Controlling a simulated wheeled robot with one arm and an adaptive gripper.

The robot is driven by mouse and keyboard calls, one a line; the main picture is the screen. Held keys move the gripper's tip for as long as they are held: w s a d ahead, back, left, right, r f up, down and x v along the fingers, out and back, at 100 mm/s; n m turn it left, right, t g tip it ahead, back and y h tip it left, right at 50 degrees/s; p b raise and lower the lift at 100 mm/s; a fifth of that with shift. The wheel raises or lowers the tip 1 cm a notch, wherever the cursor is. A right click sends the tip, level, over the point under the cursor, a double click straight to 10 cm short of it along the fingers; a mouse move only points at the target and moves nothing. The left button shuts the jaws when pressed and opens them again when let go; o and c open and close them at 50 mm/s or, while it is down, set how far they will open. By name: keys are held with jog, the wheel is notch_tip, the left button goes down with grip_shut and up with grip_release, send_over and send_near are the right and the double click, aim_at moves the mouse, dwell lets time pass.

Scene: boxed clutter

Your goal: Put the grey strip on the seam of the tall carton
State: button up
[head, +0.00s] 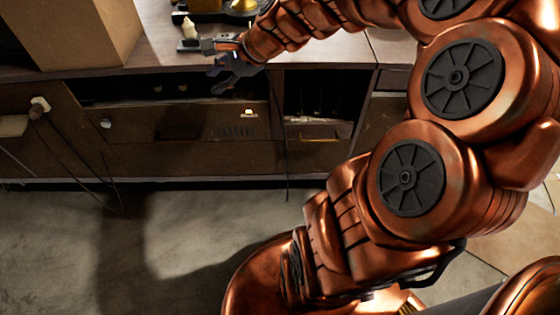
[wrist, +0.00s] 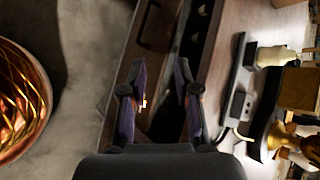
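The tall carton (head: 70,32) is a plain brown box standing at the left end of the counter in the head view. Only its lower part shows, and I cannot make out a seam. A flat grey strip-like piece (head: 190,45) lies on the counter near its front edge, right of the carton. It appears to be the long dark grey piece (wrist: 237,82) right of my fingers in the wrist view. My gripper (head: 222,78) is in front of the counter edge. In the wrist view my gripper (wrist: 161,64) has its fingers apart with nothing between them.
A small pale bottle-like object (wrist: 275,56) and brass-coloured items (wrist: 285,135) stand beside the grey piece on the counter (head: 330,50). The cabinet front (head: 170,125) drops below the edge. Bare floor (head: 60,240) lies in front.

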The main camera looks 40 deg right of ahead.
jog(key=s+a+f+n+g+h, duration=0.1)
jog(key=s+a+f+n+g, duration=0.1)
jog(key=s+n, duration=0.3)
jog(key=s+a+f+n+g, duration=0.3)
jog(key=s+a+n+g, duration=0.1)
jog(key=s, duration=0.6)
jog(key=s+a+f+n+g+h, duration=0.1)
jog(key=s+a+f+n+g, duration=0.2)
jog(key=s+n, duration=0.3)
jog(key=shift+s+a+f+n+h, duration=0.15)
jog(key=shift+s+a+n+h, duration=0.25)
jog(key=shift+s, duration=0.75)
jog(key=shift+o, duration=0.3)
jog(key=s+d+n+g+h, duration=0.2)
jog(key=s+n, duration=0.1)
jog(key=s, duration=0.3)
jog(key=shift+s+d+f+n, duration=0.2)
jog(key=shift+s+n, duration=0.1)
jog(key=shift+s, duration=0.1)
jog(key=shift+s+d, duration=0.15)
jog(key=shift+s, duration=0.1)
